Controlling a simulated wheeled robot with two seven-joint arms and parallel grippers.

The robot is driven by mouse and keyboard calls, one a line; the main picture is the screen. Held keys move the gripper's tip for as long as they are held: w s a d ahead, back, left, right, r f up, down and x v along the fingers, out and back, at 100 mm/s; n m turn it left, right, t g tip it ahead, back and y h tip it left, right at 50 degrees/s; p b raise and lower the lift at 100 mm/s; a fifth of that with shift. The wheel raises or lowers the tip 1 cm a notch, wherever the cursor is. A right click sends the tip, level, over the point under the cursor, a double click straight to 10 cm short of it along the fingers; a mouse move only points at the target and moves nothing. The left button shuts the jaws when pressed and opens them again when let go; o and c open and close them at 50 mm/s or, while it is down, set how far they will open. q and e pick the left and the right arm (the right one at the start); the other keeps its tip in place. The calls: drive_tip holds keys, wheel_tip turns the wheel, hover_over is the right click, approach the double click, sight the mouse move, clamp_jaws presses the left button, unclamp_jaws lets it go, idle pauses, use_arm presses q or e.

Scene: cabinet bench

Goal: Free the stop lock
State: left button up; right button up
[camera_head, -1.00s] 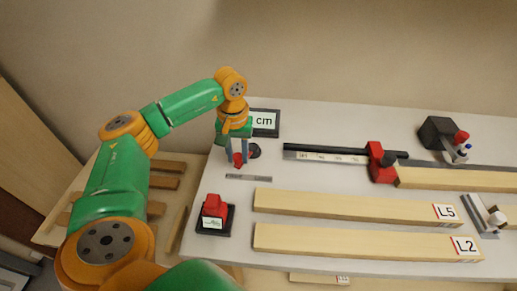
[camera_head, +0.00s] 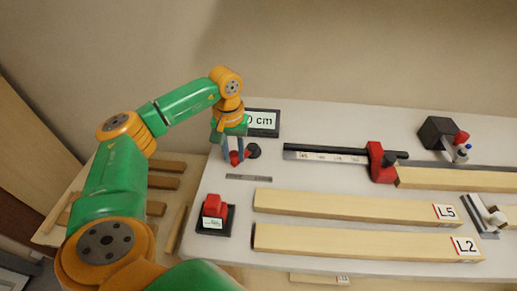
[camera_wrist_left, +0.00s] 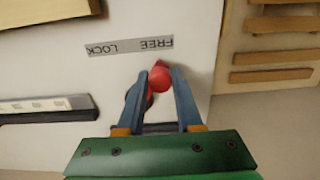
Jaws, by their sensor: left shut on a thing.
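My left gripper (camera_wrist_left: 159,72) is shut on the red knob (camera_wrist_left: 159,79) of the lock lever, at the left end of the bench. The knob also shows in the head view (camera_head: 236,158), beside the lever's dark round base (camera_head: 254,150). A label strip (camera_wrist_left: 130,46) reads FREE and LOCK, upside down in the wrist view, and the knob is beside the FREE word. The strip lies just in front of the lever in the head view (camera_head: 249,178). The red stop (camera_head: 381,164) sits on the black rail (camera_head: 325,154). My right gripper is not in view.
A display (camera_head: 263,122) reading "0 cm", partly covered by my arm, stands behind the lever. A red block on a black base (camera_head: 213,210) stands at front left. Boards marked L5 (camera_head: 350,207) and L2 (camera_head: 350,241) lie in front. A black device (camera_head: 437,133) stands back right.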

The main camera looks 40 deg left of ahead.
use_arm(q)
drive_tip(key=o, duration=0.8)
wheel_tip(320, 180, up, 9)
drive_tip(key=p, duration=0.8)
drive_tip(key=shift+r, duration=0.15)
drive_tip(key=shift+f, duration=0.2)
